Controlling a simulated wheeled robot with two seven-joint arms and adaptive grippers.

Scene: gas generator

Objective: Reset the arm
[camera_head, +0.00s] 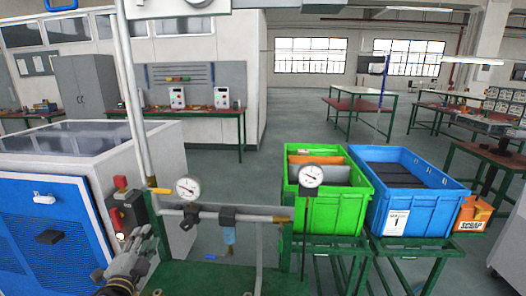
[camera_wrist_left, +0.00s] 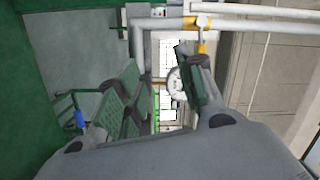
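My left gripper (camera_head: 138,250) shows at the lower left of the head view, in front of the generator's side and just below a control box with red switches (camera_head: 122,205). In the left wrist view, its two fingers stand apart with a gap between them (camera_wrist_left: 157,68), and nothing is held. A pressure gauge (camera_wrist_left: 176,84) shows beyond the gap, partly covered by the right-hand finger. I cannot tell whether the gripper touches the control box. My right gripper is in neither view.
A grey pipe (camera_head: 240,217) with a gauge (camera_head: 187,188) and a second gauge (camera_head: 311,176) crosses in front. The blue-sided generator (camera_head: 45,235) stands left. Green (camera_head: 345,205) and blue (camera_head: 418,205) crates stand right on green stands. Open floor lies behind.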

